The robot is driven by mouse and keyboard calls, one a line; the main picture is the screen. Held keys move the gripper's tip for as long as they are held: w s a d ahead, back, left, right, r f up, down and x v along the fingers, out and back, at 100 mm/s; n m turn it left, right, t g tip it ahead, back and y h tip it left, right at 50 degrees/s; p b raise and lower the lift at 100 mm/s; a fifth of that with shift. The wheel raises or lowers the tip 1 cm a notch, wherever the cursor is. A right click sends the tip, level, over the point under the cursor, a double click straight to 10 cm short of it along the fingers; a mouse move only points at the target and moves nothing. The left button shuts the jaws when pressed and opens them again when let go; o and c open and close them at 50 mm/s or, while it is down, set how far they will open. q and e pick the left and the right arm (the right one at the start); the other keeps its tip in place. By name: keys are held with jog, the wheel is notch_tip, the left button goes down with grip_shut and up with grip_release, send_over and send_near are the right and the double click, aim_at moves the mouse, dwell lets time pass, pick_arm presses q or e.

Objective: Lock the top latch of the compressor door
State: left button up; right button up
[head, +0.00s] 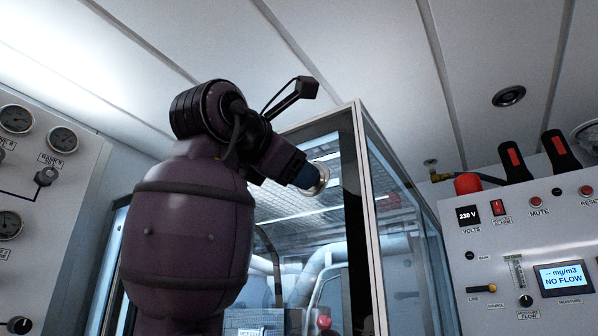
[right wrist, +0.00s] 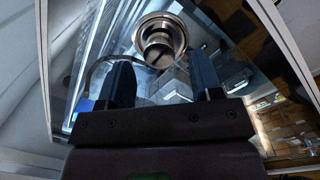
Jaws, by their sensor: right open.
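The top latch (head: 320,180) is a round metal knob near the top of the compressor door (head: 310,222), a glass panel. The right wrist view shows the latch (right wrist: 160,40) face-on as a silver ring with a knob in its middle; I cannot tell from it whether the latch is locked. My right gripper (head: 306,178) is at the latch in the head view. In the right wrist view its two dark blue fingers (right wrist: 160,64) are spread, with the knob ahead of the gap between them and nothing gripped. Contact is unclear. My left gripper is out of view.
A metal cabinet frame (head: 366,175) surrounds the glass. A control panel (head: 500,250) with a 230 V display stands on the right, and a gauge panel (head: 50,185) on the left. The white ceiling (head: 390,50) is close above. Pipes show behind the glass.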

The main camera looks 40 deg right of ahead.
jog(key=v, duration=0.8)
jog(key=shift+a+b, duration=0.3)
jog(key=shift+b, duration=0.15)
